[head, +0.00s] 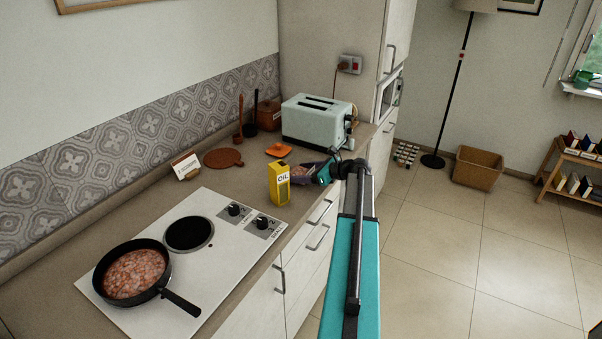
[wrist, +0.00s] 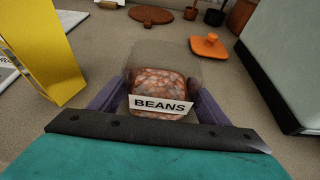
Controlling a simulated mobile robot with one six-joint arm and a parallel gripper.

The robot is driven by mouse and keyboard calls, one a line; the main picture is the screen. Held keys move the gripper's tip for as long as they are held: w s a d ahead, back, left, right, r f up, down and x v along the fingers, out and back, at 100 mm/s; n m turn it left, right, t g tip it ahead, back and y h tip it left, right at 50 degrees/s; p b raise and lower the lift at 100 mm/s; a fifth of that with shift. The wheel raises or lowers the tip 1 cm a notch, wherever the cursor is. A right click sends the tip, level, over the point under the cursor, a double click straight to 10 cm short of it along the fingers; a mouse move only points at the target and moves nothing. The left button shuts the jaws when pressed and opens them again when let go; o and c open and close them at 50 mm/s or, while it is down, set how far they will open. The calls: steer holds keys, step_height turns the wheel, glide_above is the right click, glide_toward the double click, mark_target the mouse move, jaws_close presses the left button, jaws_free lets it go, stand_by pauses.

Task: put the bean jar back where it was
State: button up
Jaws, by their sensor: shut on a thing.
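The bean jar (wrist: 158,80) is a clear container of pinkish-brown beans with a white BEANS label. My gripper (wrist: 158,105) is shut on it, with a purple finger on each side. In the head view the jar (head: 302,170) is small and partly hidden by my gripper (head: 306,178), between the yellow oil box and the toaster. I cannot tell whether its base touches the counter. An orange lid with a knob (wrist: 209,46) lies on the counter beyond the jar; the lid also shows in the head view (head: 278,150).
The yellow oil box (head: 279,184) stands close on the left, the pale green toaster (head: 317,120) on the right. A brown round board (head: 223,158), a small card (head: 185,166) and utensil pots (head: 268,116) are further back. A pan of food (head: 135,273) sits on the white hob (head: 200,262).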

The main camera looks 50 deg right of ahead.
steer(key=o, duration=1.5)
steer(key=shift+f, duration=0.1)
steer(key=shift+s, duration=0.1)
steer(key=b+v, duration=0.2)
steer(key=v, duration=1)
steer(key=shift+b, duration=0.3)
